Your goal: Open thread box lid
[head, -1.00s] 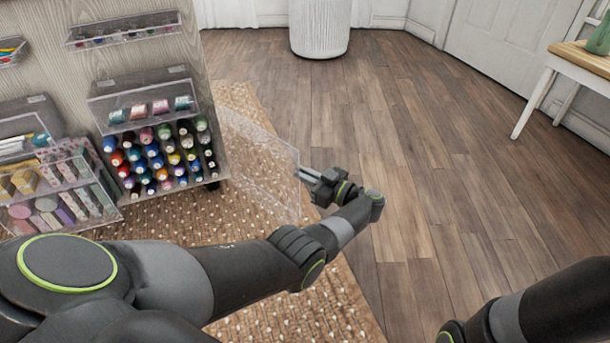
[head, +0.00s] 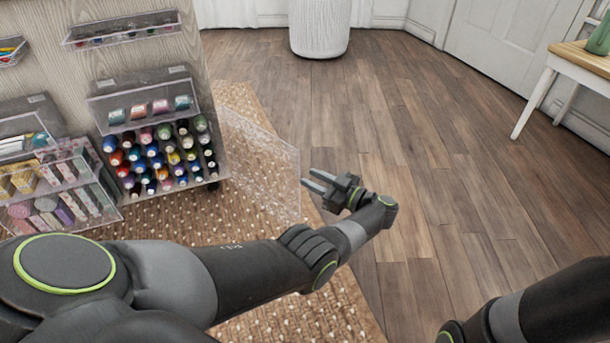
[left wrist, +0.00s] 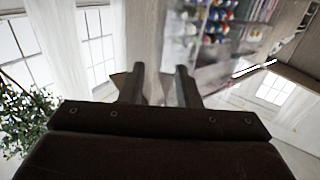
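The thread box (head: 214,172) sits on the cabinet's side panel, with several rows of coloured thread spools showing at its open front. Its clear lid (head: 262,165) is swung out to the right and stands away from the spools. My left gripper (head: 312,180) is just right of the lid's free edge, with a small gap between them. Its two fingers are apart and nothing shows between them. In the left wrist view the fingers (left wrist: 160,68) are also apart, and blurred thread spools (left wrist: 220,20) show beyond them. My right gripper is out of the head view.
Clear bins (head: 65,195) with sewing goods are left of the thread box. A clear shelf (head: 125,30) is above. A woven rug (head: 300,315) lies below. A white basket (head: 320,30) and a wooden-topped table (head: 585,55) stand farther off. The wooden floor on the right is clear.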

